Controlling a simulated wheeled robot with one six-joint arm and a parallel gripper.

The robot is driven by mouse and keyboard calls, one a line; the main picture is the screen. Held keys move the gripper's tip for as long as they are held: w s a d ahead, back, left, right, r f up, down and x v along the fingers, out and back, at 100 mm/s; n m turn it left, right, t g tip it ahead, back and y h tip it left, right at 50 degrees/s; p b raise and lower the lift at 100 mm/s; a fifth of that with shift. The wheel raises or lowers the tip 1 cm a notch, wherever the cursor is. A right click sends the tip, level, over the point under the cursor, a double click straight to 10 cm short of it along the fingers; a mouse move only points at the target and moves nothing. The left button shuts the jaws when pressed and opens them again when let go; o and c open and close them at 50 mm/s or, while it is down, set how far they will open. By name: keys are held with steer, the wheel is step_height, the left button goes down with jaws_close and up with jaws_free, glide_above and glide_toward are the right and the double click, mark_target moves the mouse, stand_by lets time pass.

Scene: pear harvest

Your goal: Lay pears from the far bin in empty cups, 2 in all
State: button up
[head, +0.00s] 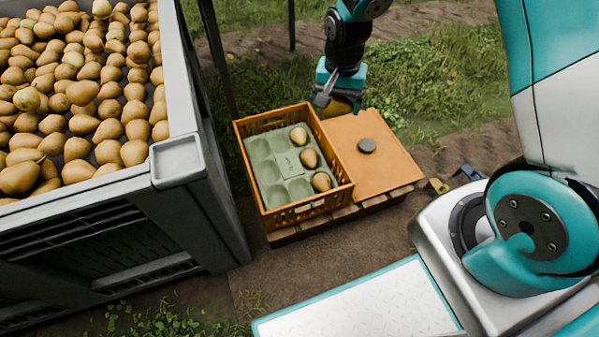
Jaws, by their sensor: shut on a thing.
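The far bin (178,160) is a big grey bin at the left, heaped with brown-yellow pears (85,90). A green cup tray (268,172) lies in an orange crate (318,208) on a low wooden pallet. Three pears lie in the tray's right-hand column, one of them the near pear (321,182). The cups left of them look empty. My gripper (336,103) is shut on a pear, partly hidden by the jaws, above the crate's far right corner and the board beside it.
A flat orange board (385,172) with a dark round disc (367,146) lies right of the crate on the pallet (345,212). A dark post rises behind the crate. Grass and bare soil surround it. The bin's tall wall stands close to the crate's left side.

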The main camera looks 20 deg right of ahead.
steer(key=w+a+f+m+b, duration=0.1)
steer(key=f+m+b, duration=0.3)
steer(key=f+b, duration=0.4)
steer(key=a+f+m+b, duration=0.3)
steer(key=f+m+b, duration=0.2)
steer(key=f+b, duration=0.4)
steer(key=w+a+f+m+b, duration=0.1)
steer(key=a+f+m+b, duration=0.2)
steer(key=f+b, duration=0.6)
step_height(320, 180, down, 6)
steer(key=shift+w+r+m, duration=0.1)
steer(key=shift+w+m, duration=0.2)
steer(key=shift+m, duration=0.7)
steer(key=shift+f+b, duration=0.5)
steer(key=shift+f, duration=0.8)
steer(key=shift+f+b, duration=0.65)
steer(key=shift+f, duration=0.85)
steer(key=o, duration=0.9)
steer(key=shift+c, duration=0.2)
step_height(320, 180, up, 18)
steer(key=p, duration=1)
steer(key=shift+f+p, duration=0.25)
steer(key=shift+p, duration=0.05)
